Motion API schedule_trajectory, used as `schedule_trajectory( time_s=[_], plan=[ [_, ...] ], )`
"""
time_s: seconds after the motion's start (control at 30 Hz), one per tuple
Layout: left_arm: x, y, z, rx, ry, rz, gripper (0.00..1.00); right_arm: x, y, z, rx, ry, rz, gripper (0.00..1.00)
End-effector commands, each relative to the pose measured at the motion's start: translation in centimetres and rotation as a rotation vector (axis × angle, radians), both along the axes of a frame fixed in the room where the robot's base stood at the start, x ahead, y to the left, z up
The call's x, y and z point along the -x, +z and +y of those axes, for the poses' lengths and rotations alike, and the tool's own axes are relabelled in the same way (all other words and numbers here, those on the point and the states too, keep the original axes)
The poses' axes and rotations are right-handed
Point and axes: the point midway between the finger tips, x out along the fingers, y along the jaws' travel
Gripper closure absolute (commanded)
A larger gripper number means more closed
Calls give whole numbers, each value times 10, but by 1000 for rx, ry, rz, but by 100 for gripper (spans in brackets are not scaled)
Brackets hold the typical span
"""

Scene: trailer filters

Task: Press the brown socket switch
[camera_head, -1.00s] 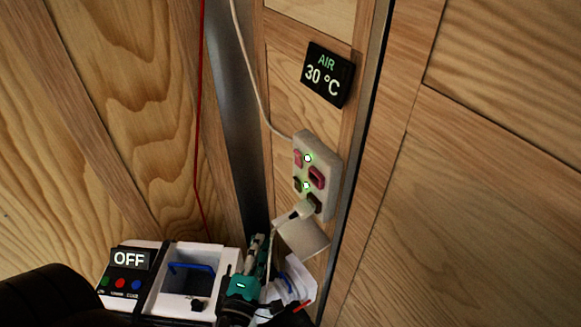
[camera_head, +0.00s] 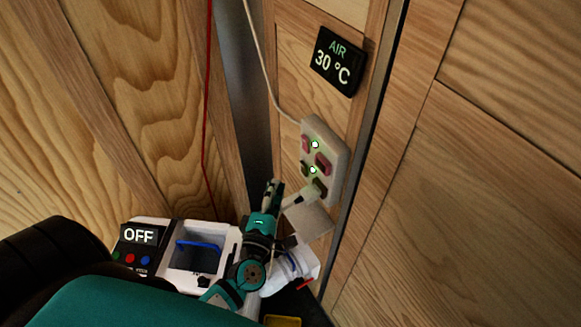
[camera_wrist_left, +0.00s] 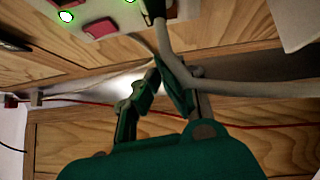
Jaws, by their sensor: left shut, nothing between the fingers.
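The socket panel (camera_head: 340,160) is a white plate on the wooden wall with red and brown parts and two lit green lights. The brown switch (camera_head: 304,168) is the small dark piece at its lower left, beside the lower light. A white plug sits in the brown socket (camera_head: 319,187). My left gripper (camera_head: 271,188) is shut and empty, apart from the panel, to its lower left. In the left wrist view the gripper's fingers (camera_wrist_left: 158,82) point up near a grey cable, with the panel (camera_wrist_left: 85,12) at the top edge. I cannot make out the brown switch there. My right gripper is not in view.
A white box (camera_head: 228,245) with an OFF display (camera_head: 139,235) and a blue handle stands lower left. A black AIR 30 °C display (camera_head: 337,62) hangs above the panel. A white cable (camera_head: 262,65) runs down to the panel. A white flap (camera_head: 310,222) sits below it.

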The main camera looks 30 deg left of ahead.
Motion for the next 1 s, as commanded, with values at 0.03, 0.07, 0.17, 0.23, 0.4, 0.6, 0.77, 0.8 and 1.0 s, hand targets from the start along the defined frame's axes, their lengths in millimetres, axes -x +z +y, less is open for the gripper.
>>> schedule_trajectory(
  time_s=[0.03, 0.07, 0.17, 0.23, 0.4, 0.6, 0.77, 0.8, 1.0],
  plan=[
    [-13, 6, 3, -2, -1, -3, 100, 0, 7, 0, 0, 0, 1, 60],
    [-18, 6, 4, -3, -1, -1, 100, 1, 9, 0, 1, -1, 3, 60],
    [-35, 7, 3, 2, -1, -2, 100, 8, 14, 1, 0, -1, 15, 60],
    [-44, 8, -2, 1, -1, 0, 100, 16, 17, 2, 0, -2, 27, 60],
    [-57, 8, -11, 0, 1, -1, 100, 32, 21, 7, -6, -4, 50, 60],
    [-61, 7, -13, -1, 0, 0, 100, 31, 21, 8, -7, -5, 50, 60],
    [-61, 7, -13, -1, 0, 0, 100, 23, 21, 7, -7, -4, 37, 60],
    [-61, 7, -13, -1, 0, 0, 100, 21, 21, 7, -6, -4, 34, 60],
    [-66, 10, -17, -1, -1, -1, 100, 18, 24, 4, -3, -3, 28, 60]
  ],
)
